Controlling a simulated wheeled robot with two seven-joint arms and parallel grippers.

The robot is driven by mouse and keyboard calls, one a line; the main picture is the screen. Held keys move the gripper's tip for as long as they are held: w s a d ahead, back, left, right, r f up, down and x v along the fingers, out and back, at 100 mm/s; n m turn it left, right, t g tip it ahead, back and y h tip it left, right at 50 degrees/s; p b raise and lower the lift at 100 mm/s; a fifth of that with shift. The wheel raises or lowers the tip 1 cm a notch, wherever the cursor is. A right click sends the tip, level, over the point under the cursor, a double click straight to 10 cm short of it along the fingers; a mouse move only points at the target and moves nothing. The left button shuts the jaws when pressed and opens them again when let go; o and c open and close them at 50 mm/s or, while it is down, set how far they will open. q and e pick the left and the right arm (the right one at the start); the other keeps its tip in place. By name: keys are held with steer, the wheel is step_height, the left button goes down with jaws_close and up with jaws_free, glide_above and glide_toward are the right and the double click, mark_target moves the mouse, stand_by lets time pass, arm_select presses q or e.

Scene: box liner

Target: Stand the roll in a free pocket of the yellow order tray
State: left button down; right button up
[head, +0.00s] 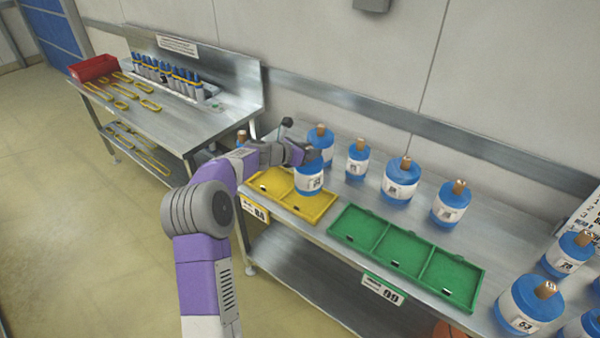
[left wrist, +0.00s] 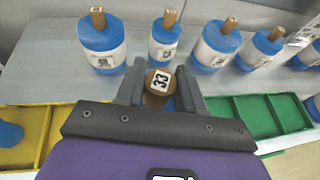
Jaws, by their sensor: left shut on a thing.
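My left gripper (head: 302,153) is shut on the core of a blue roll (head: 310,180) with a white label. The roll is upright over the right part of the yellow order tray (head: 322,212); I cannot tell whether its base touches the tray. In the left wrist view, the core's top with a "33" tag (left wrist: 161,82) sits between the fingers. The tray's front-middle pocket shows bare yellow floor; my arm hides its left end. A blue shape (left wrist: 8,132) lies over the yellow at the left wrist view's edge. My right gripper is out of view.
A green tray (head: 405,247) with empty pockets lies just right of the yellow one. Several blue rolls stand behind, one (head: 323,138) close behind my gripper. More rolls (head: 530,305) stand at the right. A second bench (head: 150,120) with a red bin (head: 93,67) is at the left.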

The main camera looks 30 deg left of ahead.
arm_select(q)
steer(key=shift+f+b, duration=1.25)
steer(key=shift+f, duration=1.9)
steer(key=c, duration=0.7)
jaws_free()
steer(key=shift+f, duration=0.2)
steer(key=shift+s+r, duration=0.1)
steer(key=shift+r, duration=0.15)
steer(key=p, duration=0.1)
glide_toward(309, 165)
steer(key=shift+w+a+f, duration=0.25)
steer(key=shift+a+f, duration=0.3)
steer(key=shift+f, duration=0.05)
steer(key=shift+w+a+f, duration=0.25)
steer(key=shift+a+f, duration=0.3)
steer(key=shift+f, duration=0.1)
